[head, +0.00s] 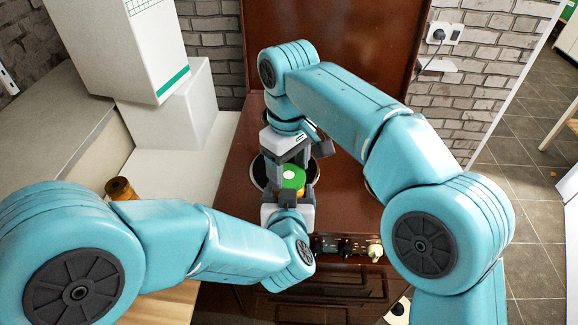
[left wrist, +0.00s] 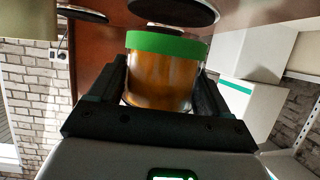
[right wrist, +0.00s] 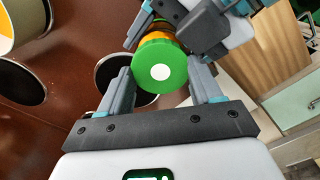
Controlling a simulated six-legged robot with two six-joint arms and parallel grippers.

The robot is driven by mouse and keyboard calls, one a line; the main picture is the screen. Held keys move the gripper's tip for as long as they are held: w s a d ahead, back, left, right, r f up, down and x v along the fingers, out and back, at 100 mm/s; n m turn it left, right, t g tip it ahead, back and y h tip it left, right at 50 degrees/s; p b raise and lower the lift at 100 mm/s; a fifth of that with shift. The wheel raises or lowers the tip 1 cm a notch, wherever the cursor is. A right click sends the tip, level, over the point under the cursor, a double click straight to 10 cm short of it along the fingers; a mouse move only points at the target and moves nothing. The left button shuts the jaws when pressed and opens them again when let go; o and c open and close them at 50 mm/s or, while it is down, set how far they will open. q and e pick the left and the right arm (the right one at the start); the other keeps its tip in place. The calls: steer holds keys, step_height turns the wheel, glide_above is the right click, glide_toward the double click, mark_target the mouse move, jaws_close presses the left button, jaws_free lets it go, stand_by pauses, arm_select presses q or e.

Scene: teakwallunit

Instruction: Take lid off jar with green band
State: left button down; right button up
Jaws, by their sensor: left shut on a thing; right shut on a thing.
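The jar (left wrist: 160,85) has clear walls with amber contents and a green band around its top in the left wrist view. Its green lid (right wrist: 161,62) has a white dot in the right wrist view, and the lid also shows in the head view (head: 291,176). My left gripper (left wrist: 163,82) is shut on the jar's body, one finger on each side. My right gripper (right wrist: 160,78) is shut on the green lid from the opposite side. The lid sits on the jar, with no gap that I can see. My grippers partly hide the jar in the head view.
The brown stove top (head: 225,200) with dark round burners lies below the jar. White boxes (head: 130,50) stand at the upper left. A brown spool-like thing (head: 120,187) is on the left counter. Knobs (head: 374,250) line the stove's front.

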steer(key=o, duration=1.2)
